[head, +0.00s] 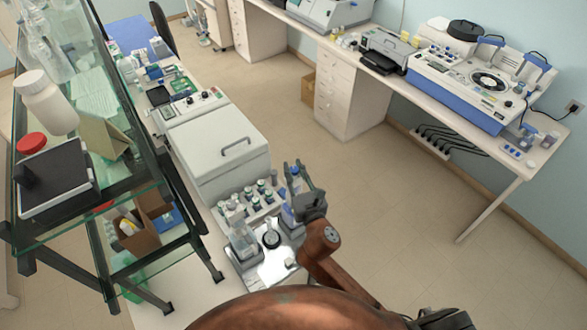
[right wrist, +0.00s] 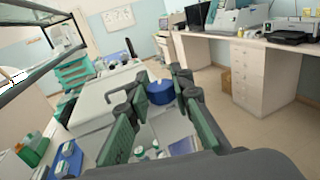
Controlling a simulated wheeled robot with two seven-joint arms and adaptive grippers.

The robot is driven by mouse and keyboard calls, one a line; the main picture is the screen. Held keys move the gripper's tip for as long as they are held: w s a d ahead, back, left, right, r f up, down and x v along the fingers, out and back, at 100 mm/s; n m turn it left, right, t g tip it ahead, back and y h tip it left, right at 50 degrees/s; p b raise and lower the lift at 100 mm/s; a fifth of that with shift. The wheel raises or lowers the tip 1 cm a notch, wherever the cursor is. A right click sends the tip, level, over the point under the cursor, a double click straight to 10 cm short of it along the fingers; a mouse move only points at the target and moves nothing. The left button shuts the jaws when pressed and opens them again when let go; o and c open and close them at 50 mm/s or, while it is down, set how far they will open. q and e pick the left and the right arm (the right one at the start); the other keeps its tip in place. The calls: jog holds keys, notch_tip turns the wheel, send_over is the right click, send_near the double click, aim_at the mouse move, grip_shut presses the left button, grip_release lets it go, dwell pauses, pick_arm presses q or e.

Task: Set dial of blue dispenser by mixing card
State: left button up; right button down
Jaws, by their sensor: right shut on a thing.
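My right gripper (head: 292,172) reaches in over the far right part of a metal tray (head: 270,268). It is shut on the blue top of a dispenser (head: 287,213), whose lower body shows below the fingers. In the right wrist view the blue cap (right wrist: 160,92) lies between the green-padded fingers. The dial's setting cannot be read. A second, clear dispenser bottle (head: 242,243) stands at the tray's left side. A black round knob (head: 271,239) sits on the tray between them. I cannot make out the mixing card for certain. My left gripper is not in view.
Several small capped vials (head: 258,195) stand behind the tray. A large white lidded machine (head: 218,148) is beyond them. A glass shelf (head: 150,190) with bottles and boxes borders the left. Open floor (head: 390,205) lies to the right, before the far bench (head: 480,140).

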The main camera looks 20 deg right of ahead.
jog(key=m+h, duration=0.2)
jog(key=h, duration=0.1)
jog(key=m+g+h+p, duration=0.1)
jog(key=m+h, duration=0.2)
jog(key=h, duration=0.1)
jog(key=shift+h, duration=0.3)
jog(key=shift+g+h, duration=0.3)
jog(key=c, duration=1.7)
grip_release()
jog(key=v, duration=1.2)
